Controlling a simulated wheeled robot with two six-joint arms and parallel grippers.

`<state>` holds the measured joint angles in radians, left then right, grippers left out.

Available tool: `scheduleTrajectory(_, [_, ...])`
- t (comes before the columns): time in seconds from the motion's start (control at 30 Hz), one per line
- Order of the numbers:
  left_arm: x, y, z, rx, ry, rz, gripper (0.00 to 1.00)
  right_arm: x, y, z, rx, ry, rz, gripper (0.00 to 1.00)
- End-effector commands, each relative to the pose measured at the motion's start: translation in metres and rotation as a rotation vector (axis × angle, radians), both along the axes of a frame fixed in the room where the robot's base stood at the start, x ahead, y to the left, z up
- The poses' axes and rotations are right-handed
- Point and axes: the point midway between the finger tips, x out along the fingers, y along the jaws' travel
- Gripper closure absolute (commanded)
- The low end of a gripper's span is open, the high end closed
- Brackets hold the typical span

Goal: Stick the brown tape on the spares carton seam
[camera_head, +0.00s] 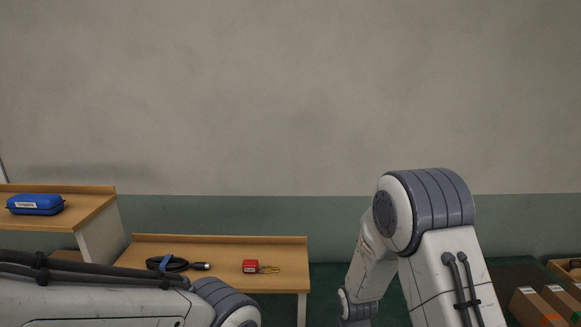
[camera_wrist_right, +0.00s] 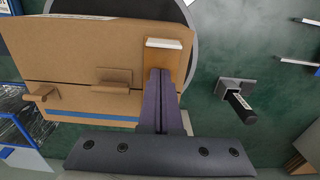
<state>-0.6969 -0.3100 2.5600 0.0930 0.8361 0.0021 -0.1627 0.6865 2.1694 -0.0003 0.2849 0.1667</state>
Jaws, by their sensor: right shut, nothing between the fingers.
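In the right wrist view a brown cardboard carton (camera_wrist_right: 70,55) fills the upper left, with a dark seam line running across its face. Small brown tabs (camera_wrist_right: 113,76) stand out from it, and one more brown piece (camera_wrist_right: 40,93) sits at its left. A brown piece with a white strip (camera_wrist_right: 165,43) lies just beyond my right fingertips. I cannot tell which piece is the brown tape. My right gripper (camera_wrist_right: 160,72) is shut and empty, its fingers in front of the carton; contact is unclear. My left gripper is not in view.
A black-handled tool on a grey plate (camera_wrist_right: 238,95) is right of the carton. A blue-edged crate (camera_wrist_right: 20,160) is at lower left. The head view shows a blue case (camera_head: 36,204), a coiled black cable (camera_head: 172,264), a red padlock-like item (camera_head: 250,266) and boxes (camera_head: 530,307).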

Motion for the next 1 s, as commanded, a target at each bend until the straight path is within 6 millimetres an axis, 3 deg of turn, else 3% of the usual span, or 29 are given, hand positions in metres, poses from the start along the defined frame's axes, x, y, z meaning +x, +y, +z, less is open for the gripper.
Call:
scheduleTrajectory(0.53, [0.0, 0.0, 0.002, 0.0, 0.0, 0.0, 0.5, -0.001, 0.0, 0.001, 0.0, 0.002, 0.0, 1.0])
scheduleTrajectory(1.0, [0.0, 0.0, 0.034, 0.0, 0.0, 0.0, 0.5, 0.0, 0.0, 0.039, 0.0, 0.001, 0.0, 1.0])
